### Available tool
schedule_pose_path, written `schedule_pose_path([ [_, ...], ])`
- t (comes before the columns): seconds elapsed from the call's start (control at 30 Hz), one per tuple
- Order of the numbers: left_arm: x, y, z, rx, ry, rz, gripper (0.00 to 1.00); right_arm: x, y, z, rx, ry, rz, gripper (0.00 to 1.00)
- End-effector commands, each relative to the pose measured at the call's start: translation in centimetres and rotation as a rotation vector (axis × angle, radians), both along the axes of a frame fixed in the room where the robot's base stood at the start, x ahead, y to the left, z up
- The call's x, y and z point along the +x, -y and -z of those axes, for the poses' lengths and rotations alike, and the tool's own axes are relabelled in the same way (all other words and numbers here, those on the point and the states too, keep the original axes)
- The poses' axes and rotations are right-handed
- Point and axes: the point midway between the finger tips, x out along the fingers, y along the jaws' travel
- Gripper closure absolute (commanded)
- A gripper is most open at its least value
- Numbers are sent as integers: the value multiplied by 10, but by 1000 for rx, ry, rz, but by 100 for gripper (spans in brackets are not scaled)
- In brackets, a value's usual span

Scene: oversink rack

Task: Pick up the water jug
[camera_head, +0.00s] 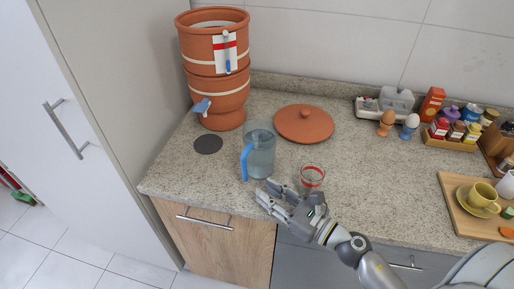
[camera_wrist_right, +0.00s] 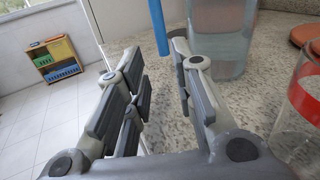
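The water jug (camera_head: 262,153) is clear with a blue handle on its left side and stands upright on the stone counter near the front edge. In the right wrist view its clear body (camera_wrist_right: 222,35) and blue handle (camera_wrist_right: 158,25) show beyond the fingers. My right gripper (camera_head: 268,193) is just in front of the jug, with its fingers open and pointing toward it. In the wrist view the gap between the fingers (camera_wrist_right: 152,65) is empty, and the handle hangs past the fingertips. My left gripper is not in view.
A glass with a red band (camera_head: 312,176) stands close to my right gripper, and it also shows in the wrist view (camera_wrist_right: 302,105). A clay water filter (camera_head: 215,70), a clay lid (camera_head: 303,123) and a dark round mat (camera_head: 208,144) lie behind. A wooden tray (camera_head: 462,222) with a yellow cup is at right.

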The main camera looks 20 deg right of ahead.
Motion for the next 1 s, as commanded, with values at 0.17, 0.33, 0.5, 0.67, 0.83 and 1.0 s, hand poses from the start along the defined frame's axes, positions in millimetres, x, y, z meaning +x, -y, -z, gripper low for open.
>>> schedule_pose_path([
  [0.17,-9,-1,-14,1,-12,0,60,23,-12,-4,2,1,2,76],
  [0.33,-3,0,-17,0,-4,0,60,32,-18,-3,0,0,1,76],
  [0.5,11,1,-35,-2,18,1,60,50,-26,-12,3,2,1,76],
  [0.67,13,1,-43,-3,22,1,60,70,-35,-11,1,0,2,76],
  [0.83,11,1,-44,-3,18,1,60,78,-40,-9,0,0,0,76],
  [1.0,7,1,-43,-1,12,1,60,78,-40,-8,0,0,0,76],
])
